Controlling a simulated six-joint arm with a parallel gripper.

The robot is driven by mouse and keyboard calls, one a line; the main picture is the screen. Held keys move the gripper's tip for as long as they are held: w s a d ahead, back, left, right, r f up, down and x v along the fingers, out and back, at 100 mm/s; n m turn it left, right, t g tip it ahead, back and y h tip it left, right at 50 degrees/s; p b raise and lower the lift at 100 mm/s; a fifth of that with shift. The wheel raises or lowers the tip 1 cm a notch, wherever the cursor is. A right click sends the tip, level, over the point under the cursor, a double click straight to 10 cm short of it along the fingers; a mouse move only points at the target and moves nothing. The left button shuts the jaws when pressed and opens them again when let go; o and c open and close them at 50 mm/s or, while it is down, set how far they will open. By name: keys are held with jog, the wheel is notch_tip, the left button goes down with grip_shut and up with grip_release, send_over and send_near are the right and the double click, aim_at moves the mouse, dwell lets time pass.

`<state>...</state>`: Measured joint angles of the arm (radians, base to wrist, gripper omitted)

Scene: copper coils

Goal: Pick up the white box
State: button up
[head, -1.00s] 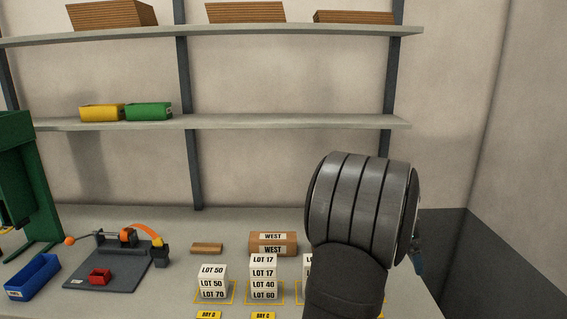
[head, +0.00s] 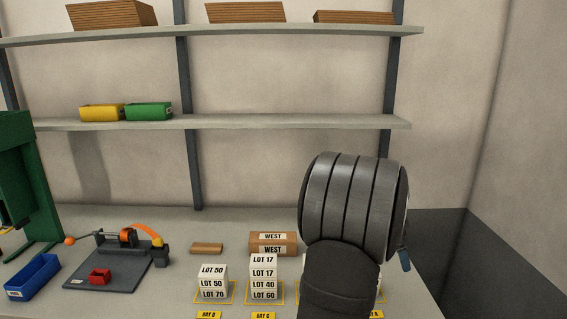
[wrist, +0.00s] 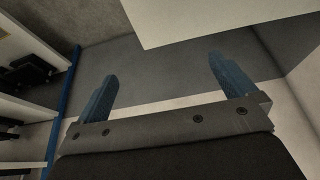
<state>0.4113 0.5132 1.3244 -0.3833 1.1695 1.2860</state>
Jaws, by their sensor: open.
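White boxes with black lot labels stand in stacks on the grey bench (head: 190,290). The left stack (head: 213,283) reads LOT 50, LOT 50 and LOT 70. The middle stack (head: 264,278) is taller and reads LOT 17 twice, then LOT 40 and LOT 60. Another stack on the right is almost wholly hidden behind my arm. My gripper (wrist: 162,70) is open in the wrist view, its two blue fingers wide apart with nothing between them. In the head view only a blue fingertip shows, right of my arm. I cannot tell which box is meant.
Brown WEST boxes (head: 273,244) and a small brown block (head: 207,248) lie behind the stacks. A pale slab (wrist: 215,20) overhangs the wrist view.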

jog(key=shift+c, duration=0.2)
dwell(0.3)
jog(key=w+a+f+m+t+y, duration=0.1)
jog(key=f+m, duration=0.2)
jog(key=m, duration=0.3)
jog(key=w+a+f+m+t+y, duration=0.1)
jog(key=w+f+m+t+y, duration=0.1)
jog(key=f+m, duration=0.2)
jog(key=w+a+f+m+t+y, duration=0.1)
jog(key=w+f+m, duration=0.1)
jog(key=m, duration=0.6)
jog(key=shift+w+a+f, duration=0.15)
jog(key=shift+a+f, duration=0.05)
jog(key=shift+f, duration=0.55)
jog(key=shift+t, duration=0.3)
jog(key=shift+w+a+x, duration=0.1)
jog(key=shift+a+x, duration=0.1)
jog(key=shift+x, duration=1.1)
jog(key=shift+w+a+x, duration=0.1)
jog(key=shift+a+x, duration=0.15)
jog(key=shift+x, duration=1.1)
jog(key=shift+r, duration=0.15)
jog(key=c, duration=1.2)
jog(key=shift+o, duration=0.2)
jog(key=shift+r, duration=0.1)
